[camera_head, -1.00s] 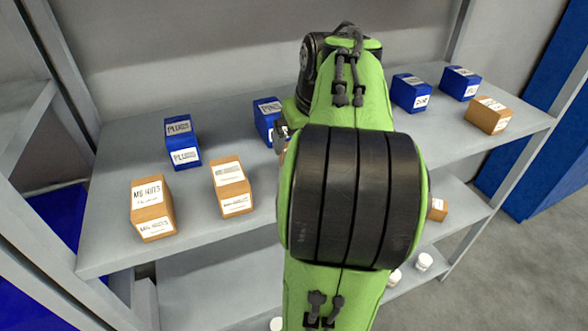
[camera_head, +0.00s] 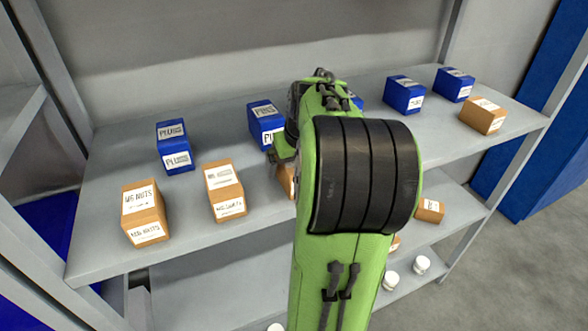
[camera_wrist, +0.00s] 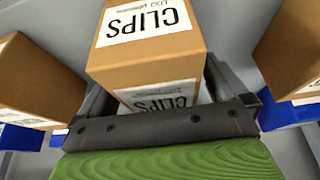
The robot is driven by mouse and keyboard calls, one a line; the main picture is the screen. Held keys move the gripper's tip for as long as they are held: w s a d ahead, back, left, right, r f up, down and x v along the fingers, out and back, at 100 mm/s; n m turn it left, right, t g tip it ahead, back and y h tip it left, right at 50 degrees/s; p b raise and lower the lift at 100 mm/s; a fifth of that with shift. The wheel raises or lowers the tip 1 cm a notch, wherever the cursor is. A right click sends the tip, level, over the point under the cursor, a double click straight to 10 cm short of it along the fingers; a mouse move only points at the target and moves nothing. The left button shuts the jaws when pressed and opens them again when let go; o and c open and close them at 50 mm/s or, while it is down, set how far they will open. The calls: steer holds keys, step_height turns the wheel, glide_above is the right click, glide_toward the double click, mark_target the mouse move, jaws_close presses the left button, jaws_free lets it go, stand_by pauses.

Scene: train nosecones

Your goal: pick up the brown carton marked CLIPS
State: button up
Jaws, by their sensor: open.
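The brown carton marked CLIPS (camera_wrist: 150,62) fills the middle of the wrist view, with white labels on its top and front. In the head view a brown carton (camera_head: 285,181), mostly hidden behind my arm, appears to be the same one on the upper shelf. My gripper (camera_wrist: 160,88) is open, with one finger on each side of the carton's near end. Whether the fingers touch it cannot be told. In the head view my gripper (camera_head: 280,152) shows only in part, beside my green arm.
On the shelf (camera_head: 110,190), brown cartons (camera_head: 144,212) (camera_head: 224,191) stand left of my arm, blue boxes (camera_head: 174,147) (camera_head: 265,122) behind. More boxes (camera_head: 404,94) (camera_head: 482,115) stand at right. In the wrist view, brown cartons (camera_wrist: 38,80) (camera_wrist: 290,45) flank CLIPS closely.

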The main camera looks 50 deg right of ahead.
steer(key=shift+f, duration=0.25)
steer(key=c, duration=1.1)
steer(key=shift+r, duration=0.15)
